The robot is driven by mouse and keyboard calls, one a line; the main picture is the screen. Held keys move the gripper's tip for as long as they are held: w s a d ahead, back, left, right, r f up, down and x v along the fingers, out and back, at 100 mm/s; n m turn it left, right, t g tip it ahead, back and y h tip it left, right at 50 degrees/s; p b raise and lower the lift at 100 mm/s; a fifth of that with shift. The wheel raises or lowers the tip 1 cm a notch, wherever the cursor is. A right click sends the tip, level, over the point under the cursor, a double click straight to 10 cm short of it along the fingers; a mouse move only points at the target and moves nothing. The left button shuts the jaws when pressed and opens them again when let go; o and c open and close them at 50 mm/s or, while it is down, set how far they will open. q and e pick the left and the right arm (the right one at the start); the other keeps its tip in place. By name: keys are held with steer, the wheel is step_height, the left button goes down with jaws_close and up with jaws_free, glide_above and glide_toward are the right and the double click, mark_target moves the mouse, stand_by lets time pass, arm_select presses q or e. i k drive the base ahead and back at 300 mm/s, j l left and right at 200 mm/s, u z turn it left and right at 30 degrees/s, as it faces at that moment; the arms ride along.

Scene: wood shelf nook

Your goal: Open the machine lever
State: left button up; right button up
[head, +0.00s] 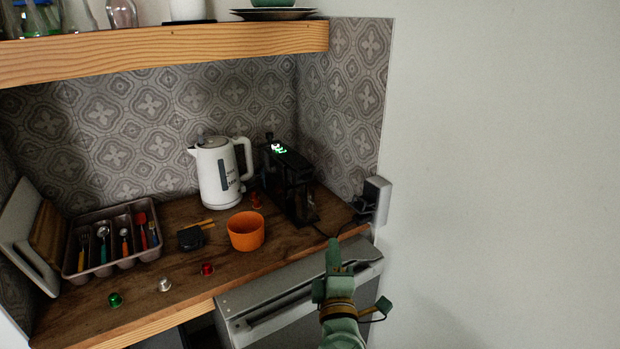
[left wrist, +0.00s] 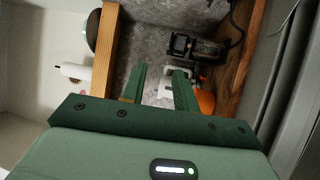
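The black coffee machine (head: 288,185) stands at the back right of the wooden counter, with green lights on its top. A small dark knob-like part (head: 269,136) shows at its upper end; I cannot clearly tell whether this is the lever or how it is set. The machine also shows in the left wrist view (left wrist: 196,48), beyond the fingers. My left gripper (head: 334,258) is in front of the counter's right end, apart from the machine. In the left wrist view its two green fingers (left wrist: 158,88) are apart, with nothing held. My right gripper is not in view.
A white kettle (head: 214,175) stands left of the machine and an orange cup (head: 245,233) in front of it. Several capsules and a cutlery tray (head: 75,262) lie further left. A wooden shelf (head: 160,52) hangs above. A wall socket box (head: 377,197) is at right.

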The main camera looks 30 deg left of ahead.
mark_target(296, 161)
steer(key=i+j, duration=0.7)
steer(key=i, duration=0.15)
